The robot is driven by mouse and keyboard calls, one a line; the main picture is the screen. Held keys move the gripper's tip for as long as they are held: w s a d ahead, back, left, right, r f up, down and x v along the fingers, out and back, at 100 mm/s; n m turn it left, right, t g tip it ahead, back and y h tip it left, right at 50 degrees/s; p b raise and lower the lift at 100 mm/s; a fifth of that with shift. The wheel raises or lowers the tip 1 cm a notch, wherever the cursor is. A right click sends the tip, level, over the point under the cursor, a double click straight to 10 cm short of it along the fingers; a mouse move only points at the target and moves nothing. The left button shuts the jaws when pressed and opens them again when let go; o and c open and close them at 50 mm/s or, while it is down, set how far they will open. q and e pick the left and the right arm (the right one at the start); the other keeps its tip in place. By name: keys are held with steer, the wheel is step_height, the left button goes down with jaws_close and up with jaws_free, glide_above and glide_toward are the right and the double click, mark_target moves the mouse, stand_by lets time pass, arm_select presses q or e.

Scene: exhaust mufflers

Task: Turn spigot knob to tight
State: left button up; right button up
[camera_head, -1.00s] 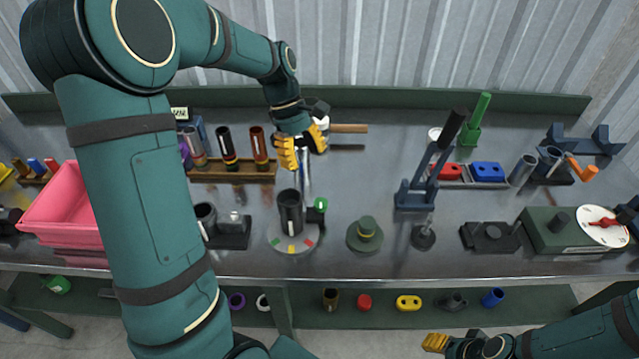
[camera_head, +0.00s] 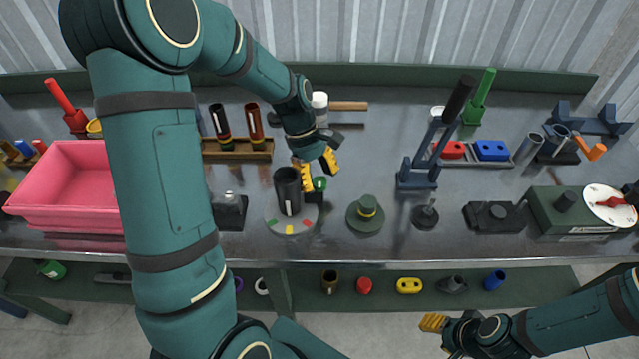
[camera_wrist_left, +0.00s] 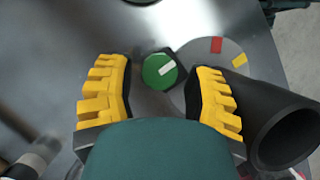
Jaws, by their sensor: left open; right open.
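The spigot knob is a green round knob with a white bar; it lies between the open fingers in the left wrist view (camera_wrist_left: 160,71) and shows partly behind the fingers in the head view (camera_head: 320,183). It sits beside a dark upright cylinder (camera_head: 287,190) on a round grey dial plate (camera_head: 277,223) with red, yellow and green marks. My left gripper (camera_head: 320,175) is open over the knob, its yellow fingers on either side; I cannot tell whether they touch it. My right gripper (camera_head: 433,323) is open and empty in front of the bench, low at the right.
A green stepped disc (camera_head: 366,214) stands right of the dial plate. A lever press (camera_head: 420,172) stands farther right. A pink bin (camera_head: 65,195) is at the left. A rack of tubes (camera_head: 235,153) stands behind the cylinder. The bench front edge (camera_head: 400,263) is clear.

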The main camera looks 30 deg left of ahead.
arm_select(q)
steer(key=shift+s+d+f, duration=0.1)
steer(key=shift+d+f, duration=0.15)
steer(key=shift+f, duration=0.4)
steer(key=shift+c, duration=0.3)
jaws_close()
steer(key=shift+r+m+g+p, duration=0.15)
steer(key=shift+m+g+p, duration=0.45)
steer(key=shift+m+p, duration=0.75)
steer(key=m+p, duration=0.1)
steer(key=m, duration=0.1)
steer(key=m+g+y+p, duration=0.1)
steer(key=m, duration=0.2)
steer(key=shift+y, duration=0.3)
steer(key=m+y+p, duration=0.1)
steer(key=m, duration=0.1)
steer(key=m+g+p, duration=0.1)
steer(key=m, duration=0.2)
steer(key=shift+y, duration=0.4)
steer(key=m+y, duration=0.1)
steer(key=m, duration=0.1)
steer(key=m+y+p, duration=0.1)
steer(key=m, duration=0.2)
steer(key=shift+f, duration=0.2)
steer(key=shift+s+m, duration=0.1)
steer(key=shift+m, duration=0.15)
